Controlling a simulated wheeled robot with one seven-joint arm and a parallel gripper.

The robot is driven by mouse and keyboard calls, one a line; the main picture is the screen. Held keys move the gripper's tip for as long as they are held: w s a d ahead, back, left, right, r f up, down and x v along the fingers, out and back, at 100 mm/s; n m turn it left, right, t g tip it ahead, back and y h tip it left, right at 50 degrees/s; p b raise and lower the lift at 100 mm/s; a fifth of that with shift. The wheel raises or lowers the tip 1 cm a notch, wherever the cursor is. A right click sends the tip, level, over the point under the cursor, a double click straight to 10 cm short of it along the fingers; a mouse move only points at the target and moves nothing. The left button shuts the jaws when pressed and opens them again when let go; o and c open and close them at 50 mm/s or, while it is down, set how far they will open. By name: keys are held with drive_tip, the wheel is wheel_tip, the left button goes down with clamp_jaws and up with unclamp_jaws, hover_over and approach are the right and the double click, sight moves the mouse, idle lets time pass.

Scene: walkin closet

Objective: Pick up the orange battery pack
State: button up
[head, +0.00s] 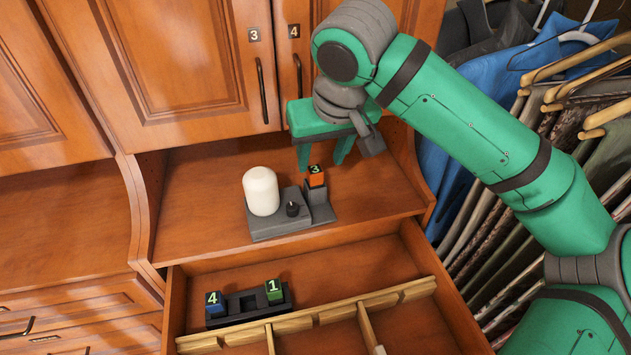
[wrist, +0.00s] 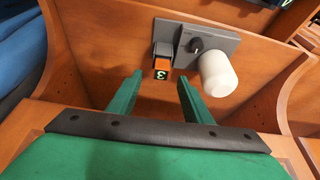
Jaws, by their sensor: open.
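The orange battery pack (head: 316,178), marked 3 on its dark top, stands upright in the slot of a grey device (head: 272,231) on the cabinet shelf. It also shows in the wrist view (wrist: 161,66), ahead of and roughly between my fingers. My gripper (head: 322,160) is open and empty. In the head view its green fingers are just behind and above the pack. In the wrist view the gripper (wrist: 156,88) has a finger on each side, with the pack beyond the tips and no contact visible.
The grey device also carries a white rounded cylinder (head: 261,191) and a black knob (head: 292,209). Below, an open drawer holds a dark rack (head: 246,305) with a blue pack (head: 214,304) and green pack (head: 274,291), plus wooden dividers (head: 330,312). Hanging clothes (head: 480,200) are at right.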

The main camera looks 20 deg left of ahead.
sight(317, 172)
drive_tip(key=shift+w+f, duration=0.2)
drive_tip(key=shift+f, duration=0.3)
drive_tip(key=shift+s+a+x, duration=0.15)
drive_tip(key=shift+x, duration=0.95)
drive_tip(key=shift+s+a+x, duration=0.1)
drive_tip(key=shift+s+x, duration=0.05)
drive_tip(key=shift+x, duration=1)
drive_tip(key=shift+w+d, duration=0.1)
clamp_jaws()
